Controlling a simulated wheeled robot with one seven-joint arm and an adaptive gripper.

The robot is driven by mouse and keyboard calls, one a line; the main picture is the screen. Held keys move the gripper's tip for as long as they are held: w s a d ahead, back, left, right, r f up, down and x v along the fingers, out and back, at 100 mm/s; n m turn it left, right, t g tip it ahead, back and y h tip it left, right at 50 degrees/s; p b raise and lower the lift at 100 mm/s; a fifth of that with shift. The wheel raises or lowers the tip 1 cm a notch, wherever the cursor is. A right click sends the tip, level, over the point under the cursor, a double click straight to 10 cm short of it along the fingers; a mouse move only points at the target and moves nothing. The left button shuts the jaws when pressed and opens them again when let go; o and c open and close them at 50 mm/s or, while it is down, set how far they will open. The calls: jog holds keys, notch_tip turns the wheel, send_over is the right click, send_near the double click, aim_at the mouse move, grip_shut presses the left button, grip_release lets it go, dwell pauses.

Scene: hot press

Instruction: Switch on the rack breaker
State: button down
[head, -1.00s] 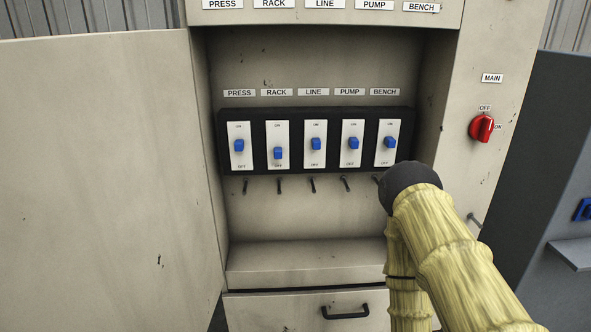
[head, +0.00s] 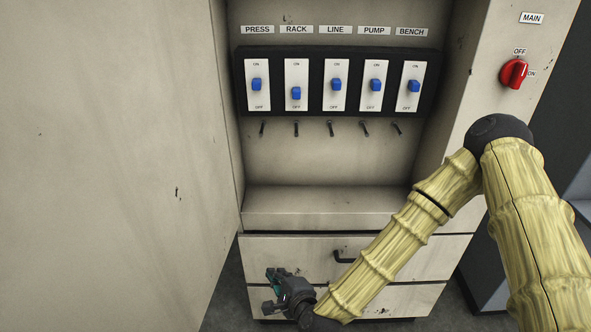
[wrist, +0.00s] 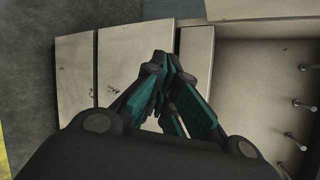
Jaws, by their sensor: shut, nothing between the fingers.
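The rack breaker (head: 296,93) is the second switch from the left, under the RACK label (head: 296,29). Its blue lever sits lower than the levers beside it, toward OFF. The press (head: 257,84), line (head: 336,84), pump (head: 375,85) and bench (head: 413,86) levers sit higher. My gripper (head: 272,283) is low in front of the cabinet drawers, well below the breakers and apart from them. In the wrist view my gripper (wrist: 172,85) has its teal fingers together and empty. No breaker shows there.
Several dark pegs (head: 296,129) stick out below the breaker panel. A ledge (head: 320,205) and a drawer with a dark handle (head: 345,256) lie below. The open cabinet door (head: 110,150) stands at left. A red main knob (head: 514,73) is at right.

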aim_at(297, 93)
jog(key=w+d+r+m+t+h, duration=0.1)
jog(key=w+r+m+t+h, duration=0.1)
jog(key=r+m, duration=0.4)
jog(key=w+d+r+m+t+h, duration=0.2)
jog(key=w+r+m+t, duration=0.2)
jog(key=r, duration=0.9)
jog(key=w+d+r+m+t+h+b, duration=0.1)
jog(key=w+d+r+m+t+h, duration=0.1)
jog(key=w+r+m, duration=0.5)
notch_tip(297, 93, up, 3)
jog(key=shift+w+m+t, duration=0.25)
jog(key=shift+m+t, duration=0.35)
jog(key=shift+m, duration=0.2)
jog(key=p+x, duration=0.2)
jog(key=x, duration=0.8)
jog(key=shift+w+r, duration=0.1)
jog(key=shift+r, duration=0.1)
jog(key=r+p, duration=0.1)
jog(key=r, duration=0.2)
jog(key=shift+s+p, duration=0.2)
jog(key=shift+p, duration=0.1)
jog(key=shift+w+r, duration=0.1)
jog(key=shift+r, duration=0.2)
